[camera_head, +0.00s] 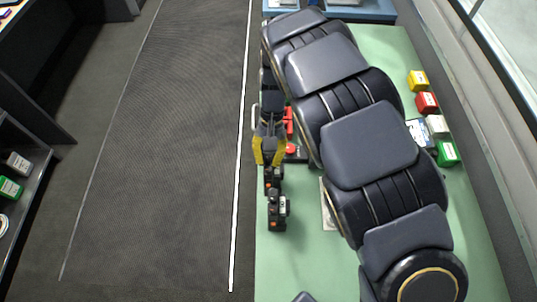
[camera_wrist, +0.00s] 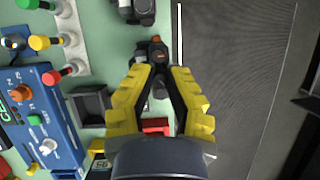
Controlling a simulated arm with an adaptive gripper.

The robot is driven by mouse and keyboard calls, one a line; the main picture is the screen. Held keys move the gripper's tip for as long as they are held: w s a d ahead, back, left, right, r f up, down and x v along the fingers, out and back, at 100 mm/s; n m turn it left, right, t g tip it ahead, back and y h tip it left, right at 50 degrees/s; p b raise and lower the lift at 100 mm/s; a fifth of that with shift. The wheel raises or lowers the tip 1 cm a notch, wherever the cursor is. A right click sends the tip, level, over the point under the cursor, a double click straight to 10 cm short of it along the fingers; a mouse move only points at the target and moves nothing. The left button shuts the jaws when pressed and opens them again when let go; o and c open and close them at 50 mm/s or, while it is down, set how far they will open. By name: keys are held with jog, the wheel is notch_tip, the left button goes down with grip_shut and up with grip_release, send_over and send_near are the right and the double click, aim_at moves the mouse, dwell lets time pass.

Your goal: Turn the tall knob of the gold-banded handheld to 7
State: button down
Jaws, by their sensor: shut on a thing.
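A small black handheld (camera_wrist: 155,52) with an orange top piece stands between my fingertips in the wrist view. It also shows just below my gripper in the head view (camera_head: 272,181). A second black handheld (camera_head: 278,212) stands close in front of it, and shows at the top edge of the wrist view (camera_wrist: 137,10). My gripper (camera_head: 270,160) has yellow-padded fingers and is shut on the top part of the nearer handheld. The fingers hide the gripped part. I cannot make out a gold band or the dial numbers.
The handhelds stand on a green tabletop (camera_head: 290,267) near its left edge, beside the dark floor. My dark arm covers much of the table. A blue control box (camera_wrist: 38,120) with colored knobs lies left in the wrist view. Colored blocks (camera_head: 427,103) line the table's right side.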

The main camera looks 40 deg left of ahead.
jog(key=shift+f+m, duration=0.1)
jog(key=shift+m, duration=0.5)
jog(key=c, duration=1)
grip_release()
jog(key=v, duration=1.2)
jog(key=shift+w+d, duration=0.15)
jog(key=shift+d, duration=0.05)
